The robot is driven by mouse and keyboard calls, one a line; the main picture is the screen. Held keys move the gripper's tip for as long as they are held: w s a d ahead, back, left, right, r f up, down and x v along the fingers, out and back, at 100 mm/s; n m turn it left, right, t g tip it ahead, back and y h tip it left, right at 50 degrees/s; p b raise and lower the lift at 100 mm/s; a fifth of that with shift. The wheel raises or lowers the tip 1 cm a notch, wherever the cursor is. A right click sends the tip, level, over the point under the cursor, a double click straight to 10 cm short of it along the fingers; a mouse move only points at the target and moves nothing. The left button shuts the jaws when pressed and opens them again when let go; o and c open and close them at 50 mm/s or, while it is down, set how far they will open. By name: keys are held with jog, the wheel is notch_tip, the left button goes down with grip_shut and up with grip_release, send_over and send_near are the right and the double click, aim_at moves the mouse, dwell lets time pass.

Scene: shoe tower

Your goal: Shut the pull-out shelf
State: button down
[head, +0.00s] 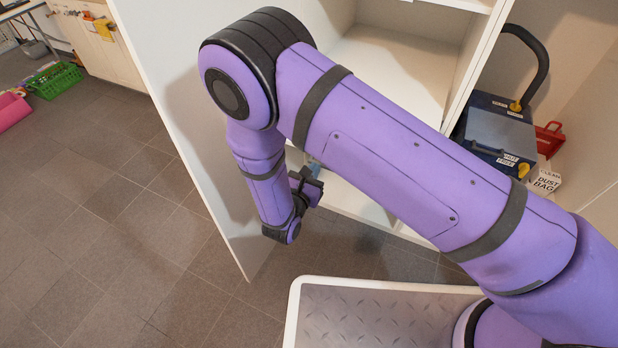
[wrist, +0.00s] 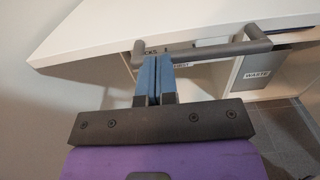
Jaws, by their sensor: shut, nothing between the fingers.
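The pull-out shelf (wrist: 135,25) is a white board across the top of the wrist view. A grey bar handle (wrist: 205,52) runs along its front edge. My gripper (wrist: 157,58) has its blue fingers closed together with nothing between them. The fingertips overlap the left part of the handle in the picture; I cannot tell whether they touch it. In the head view my gripper (head: 313,178) is low beside the white cabinet (head: 195,85), partly behind my arm. My arm hides much of the cabinet front, and I cannot make out the handle there.
Below the board are compartments, one with a WASTE label (wrist: 257,74). A dark blue vacuum (head: 500,135) and a dust bag box (head: 543,183) stand at the right. A green basket (head: 55,80) lies far left. The tiled floor (head: 100,220) at left is clear.

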jog(key=x, duration=3.7)
jog(key=shift+f, duration=0.15)
jog(key=shift+s+a, duration=0.1)
